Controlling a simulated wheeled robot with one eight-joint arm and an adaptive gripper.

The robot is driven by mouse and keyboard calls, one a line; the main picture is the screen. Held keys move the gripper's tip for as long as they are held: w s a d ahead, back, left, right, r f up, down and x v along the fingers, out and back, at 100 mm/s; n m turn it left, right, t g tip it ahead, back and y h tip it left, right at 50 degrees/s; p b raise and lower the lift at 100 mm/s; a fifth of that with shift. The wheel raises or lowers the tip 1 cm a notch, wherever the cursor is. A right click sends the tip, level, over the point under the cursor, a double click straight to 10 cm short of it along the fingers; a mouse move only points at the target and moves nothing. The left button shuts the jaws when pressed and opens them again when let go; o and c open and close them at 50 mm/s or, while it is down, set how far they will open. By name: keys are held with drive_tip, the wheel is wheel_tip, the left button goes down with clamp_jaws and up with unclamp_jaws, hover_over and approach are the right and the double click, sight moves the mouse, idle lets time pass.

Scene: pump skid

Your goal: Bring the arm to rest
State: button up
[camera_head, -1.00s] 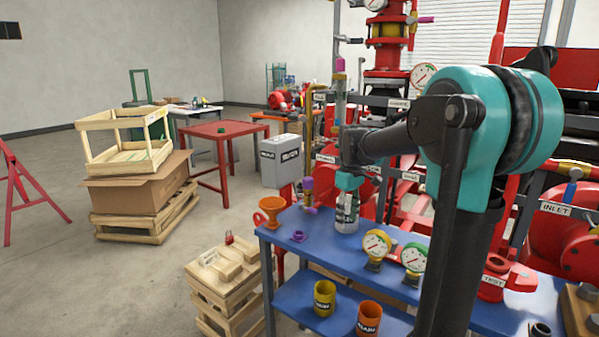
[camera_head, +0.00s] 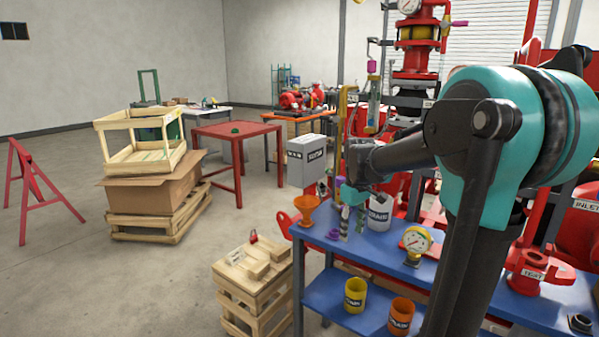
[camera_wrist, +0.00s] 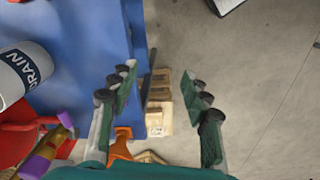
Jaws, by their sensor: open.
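My arm shows large at the right of the head view, teal and black, bent at its elbow. My gripper (camera_head: 352,206) points down near the left end of the blue bench (camera_head: 450,262), with its tips hard to make out there. In the wrist view my gripper (camera_wrist: 160,90) has its two green-padded fingers spread wide apart with nothing between them. Below the fingers lie the bench's edge, the wooden crates and the floor.
A white DRAIN container (camera_wrist: 22,72) and an orange funnel (camera_head: 306,209) stand close to my gripper on the bench. A pressure gauge (camera_head: 416,242) stands further right. Wooden crates (camera_head: 252,285) stand left of the bench. The floor (camera_head: 110,285) at left is open.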

drive_tip(key=s+d+f+m+t, duration=0.3)
drive_tip(key=s+f+m, duration=0.4)
drive_tip(key=s+f, duration=0.7)
drive_tip(key=s, duration=0.4)
drive_tip(key=shift+s+f, duration=0.2)
drive_tip(key=shift+f, duration=0.05)
drive_tip(key=shift+d, duration=0.1)
